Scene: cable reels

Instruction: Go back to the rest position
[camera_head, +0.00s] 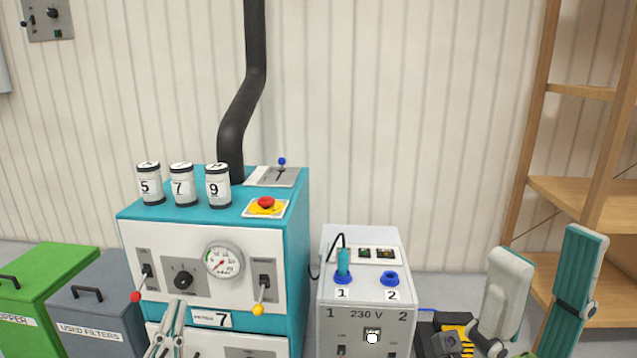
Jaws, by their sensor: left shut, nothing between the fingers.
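My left gripper (179,304) rises from the bottom edge in front of the teal and white machine (300,240). Its fingers are together and hold nothing. My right gripper (548,250) is at the lower right, larger in the picture. Its two grey and teal fingers stand upright and apart, with nothing seen between them. The lower parts of both grippers are cut off by the frame.
Three numbered canisters (182,188) stand on the machine. A grey 230 V box (365,240) has a teal plug (344,264) in socket 1; socket 2 (390,278) is empty. Green (50,275) and grey (105,285) bins stand left. Wooden shelving (575,195) stands right.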

